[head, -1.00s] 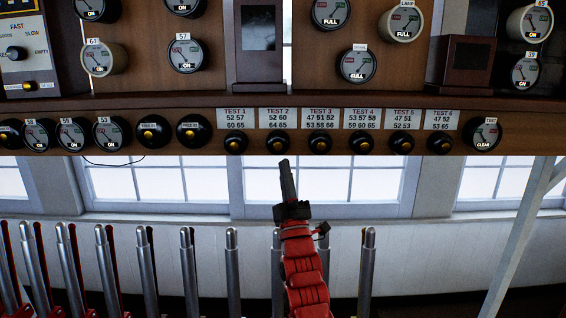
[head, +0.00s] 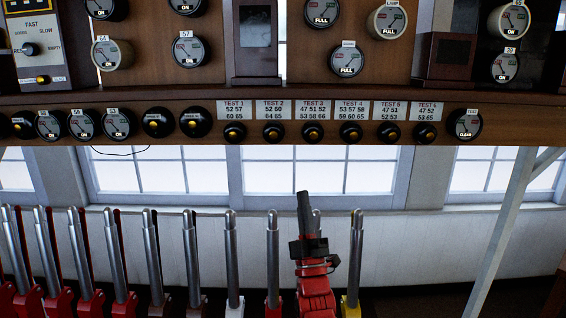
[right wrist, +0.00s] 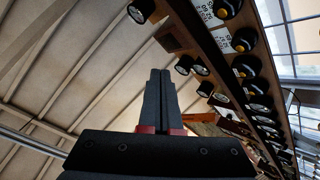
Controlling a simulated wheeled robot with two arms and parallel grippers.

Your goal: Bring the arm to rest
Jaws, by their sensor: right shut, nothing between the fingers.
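My right gripper (head: 303,196) points up in the head view, in front of the row of levers and below the instrument shelf. Its black fingers are together with nothing between them. The right wrist view also shows the closed fingers (right wrist: 158,75), with the shelf to their right. The red arm below it hides most of one lever behind. A steel lever (head: 273,250) stands to its left and a lever with a yellow base (head: 354,260) to its right; I cannot tell whether the arm touches any lever. My left gripper is not in view.
The wooden shelf (head: 400,97) carries several dials and a row of black knobs (head: 273,132) under TEST labels. Several upright levers (head: 190,255) line the left. A pale diagonal post (head: 505,225) stands at the right. Windows (head: 330,177) lie behind.

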